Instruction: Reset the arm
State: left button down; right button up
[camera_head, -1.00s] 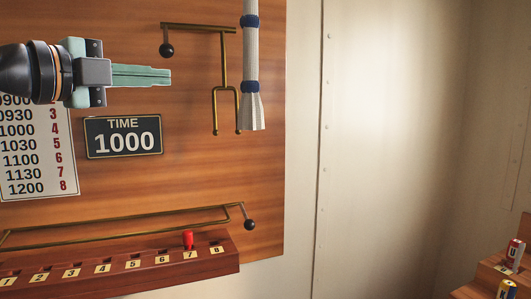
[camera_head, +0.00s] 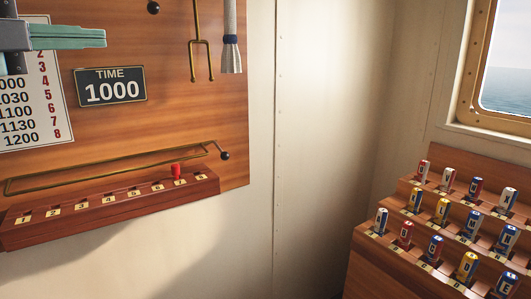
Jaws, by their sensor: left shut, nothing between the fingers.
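My left gripper (camera_head: 68,36) is at the top left, in front of the wooden wall panel (camera_head: 190,110). Its green fingers are shut, point right and hold nothing. The wrist behind it is cut off by the left frame edge. My right gripper is not in view.
A numbered wooden rack (camera_head: 110,208) below the panel holds a red peg (camera_head: 176,171) at slot 7, under a brass rail (camera_head: 110,167). A TIME 1000 sign (camera_head: 110,86) hangs above. A stepped rack (camera_head: 395,262) with several lettered rolls stands at right beneath a window (camera_head: 505,70).

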pick_arm(q)
jog(key=w+d+f+m+g+h, duration=0.2)
jog(key=d+f+m+g+h, duration=0.35)
jog(key=d+f+h, duration=0.85)
jog(key=a+f+n+t+y, duration=0.2)
jog(key=f+n+t+y, duration=0.2)
jog(key=f+n+y, duration=0.95)
jog(key=a+f+n+t+y, duration=0.3)
jog(key=f+n, duration=0.6)
jog(key=f, duration=1.2)
jog(key=s+d+f+n+g+y, duration=0.15)
jog(key=s+f+g, duration=0.25)
jog(key=s+f, duration=0.75)
jog(key=s+d+f+n+g+y, duration=0.1)
jog(key=s+f+n+g, duration=0.3)
jog(key=s+f, duration=0.75)
jog(key=w+a+r+y+p, duration=0.1)
jog(key=a+r+p, duration=0.2)
jog(key=r+p, duration=0.5)
jog(key=p, duration=0.5)
jog(key=shift+w+a, duration=0.25)
jog(key=shift+w, duration=0.1)
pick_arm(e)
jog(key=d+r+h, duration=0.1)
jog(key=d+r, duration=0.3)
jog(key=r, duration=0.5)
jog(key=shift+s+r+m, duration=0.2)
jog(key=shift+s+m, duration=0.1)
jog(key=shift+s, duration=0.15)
